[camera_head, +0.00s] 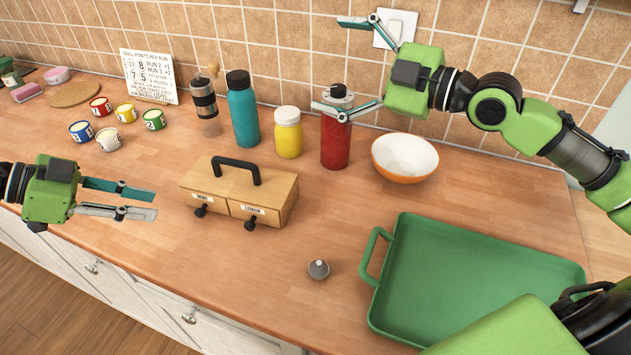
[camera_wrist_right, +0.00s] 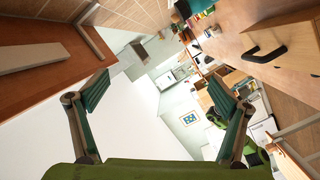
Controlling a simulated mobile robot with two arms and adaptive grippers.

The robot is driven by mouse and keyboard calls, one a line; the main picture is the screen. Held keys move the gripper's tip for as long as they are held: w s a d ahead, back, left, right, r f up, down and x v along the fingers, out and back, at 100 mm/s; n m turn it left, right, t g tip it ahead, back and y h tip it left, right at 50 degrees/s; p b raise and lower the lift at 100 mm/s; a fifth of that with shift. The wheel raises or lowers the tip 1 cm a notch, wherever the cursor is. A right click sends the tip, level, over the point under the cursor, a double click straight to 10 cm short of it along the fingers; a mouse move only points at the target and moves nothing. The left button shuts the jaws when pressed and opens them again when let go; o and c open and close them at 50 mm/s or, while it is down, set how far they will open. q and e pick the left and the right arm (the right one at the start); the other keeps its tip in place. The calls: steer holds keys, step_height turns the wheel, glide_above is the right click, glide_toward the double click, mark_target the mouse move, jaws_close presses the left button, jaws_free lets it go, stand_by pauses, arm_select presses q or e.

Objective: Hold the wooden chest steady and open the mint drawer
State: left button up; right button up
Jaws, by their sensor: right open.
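The wooden chest (camera_head: 240,187) stands on the counter with a black handle on top. Its front has two drawers, both closed, each with a dark knob. The left one is the mint drawer (camera_head: 212,203); the right one has another label. The chest also shows at the upper right of the right wrist view (camera_wrist_right: 292,42). My left gripper (camera_head: 156,204) is open and empty, left of the chest and apart from it. My right gripper (camera_head: 325,64) is open wide and empty, raised near the tiled wall, well away from the chest.
Behind the chest stand a grinder (camera_head: 205,102), a teal bottle (camera_head: 243,112), a yellow jar (camera_head: 288,134) and a red bottle (camera_head: 336,138). A bowl (camera_head: 405,157) and green tray (camera_head: 470,270) lie right. A small grey knob-like object (camera_head: 318,269) lies in front. Several small cans stand left.

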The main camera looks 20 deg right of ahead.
steer(key=s+a+f+m+g, duration=0.2)
steer(key=a+f+m+g, duration=0.1)
steer(key=f, duration=0.7)
steer(key=m+g, duration=0.3)
steer(key=m, duration=0.1)
glide_toward(256, 191)
steer(key=shift+y, duration=0.3)
steer(key=x, duration=0.4)
steer(key=w+d+f+x, duration=0.1)
steer(key=x, duration=0.6)
steer(key=shift+w+d+f, duration=0.15)
steer(key=shift+w+f, duration=0.15)
steer(key=shift+s, duration=0.1)
steer(key=c, duration=1.5)
steer(key=shift+o, duration=0.2)
steer(key=shift+f, duration=0.1)
